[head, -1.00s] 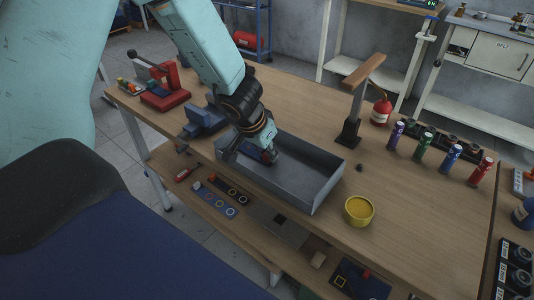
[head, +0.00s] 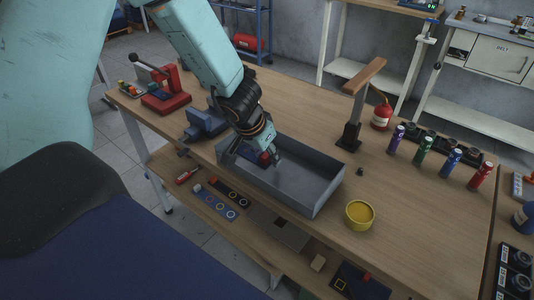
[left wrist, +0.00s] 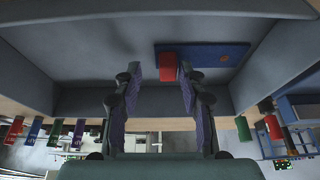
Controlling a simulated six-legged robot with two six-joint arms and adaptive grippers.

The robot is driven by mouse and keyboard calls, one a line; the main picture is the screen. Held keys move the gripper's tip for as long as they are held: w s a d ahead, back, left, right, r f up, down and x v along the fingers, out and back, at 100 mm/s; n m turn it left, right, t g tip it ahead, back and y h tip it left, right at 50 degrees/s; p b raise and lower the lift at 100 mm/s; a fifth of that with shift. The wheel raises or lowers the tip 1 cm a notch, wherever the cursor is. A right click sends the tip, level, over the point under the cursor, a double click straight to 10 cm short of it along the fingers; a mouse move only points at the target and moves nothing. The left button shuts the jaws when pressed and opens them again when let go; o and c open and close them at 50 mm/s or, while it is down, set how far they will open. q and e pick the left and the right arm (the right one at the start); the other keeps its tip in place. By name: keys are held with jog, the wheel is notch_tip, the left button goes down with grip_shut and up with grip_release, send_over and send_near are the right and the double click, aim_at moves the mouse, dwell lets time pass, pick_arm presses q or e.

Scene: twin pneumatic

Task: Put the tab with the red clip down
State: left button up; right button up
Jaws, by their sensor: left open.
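The blue tab with the red clip (left wrist: 168,66) lies on the floor of the grey tray. Its flat blue part (left wrist: 218,54) extends to the right in the left wrist view. In the head view, the red clip (head: 264,157) shows at my left gripper (head: 268,160), which reaches down inside the grey tray (head: 325,183). The left gripper (left wrist: 162,82) is open, and the clip appears between its fingertips in the left wrist view; I cannot tell whether either finger touches it. The gripper hides part of the tab in the head view. My right gripper is not in view.
The tray walls stand close around the gripper. A yellow round container (head: 359,214) is at the tray's right, and a blue vise (head: 206,124) at its left. A post with a wooden top (head: 350,132) stands behind. The bench's right middle is mostly clear.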

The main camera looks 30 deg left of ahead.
pick_arm(q)
jog(key=p+v, duration=0.8)
jog(key=v, duration=0.3)
jog(key=shift+r, duration=0.15)
jog(key=s+d+f+g, duration=0.1)
jog(key=s+d+f, duration=0.2)
jog(key=s, duration=0.6)
jog(key=s+d+f+g, duration=0.2)
jog(key=s+d+f, duration=0.1)
jog(key=s+f, duration=0.5)
jog(key=s+d+f+n+g, duration=0.1)
jog(key=s+d+f, duration=0.2)
jog(key=s+f, duration=0.3)
jog(key=s, duration=0.4)
jog(key=shift+s, duration=0.2)
jog(key=shift+d+f, duration=0.1)
jog(key=shift+f, duration=0.15)
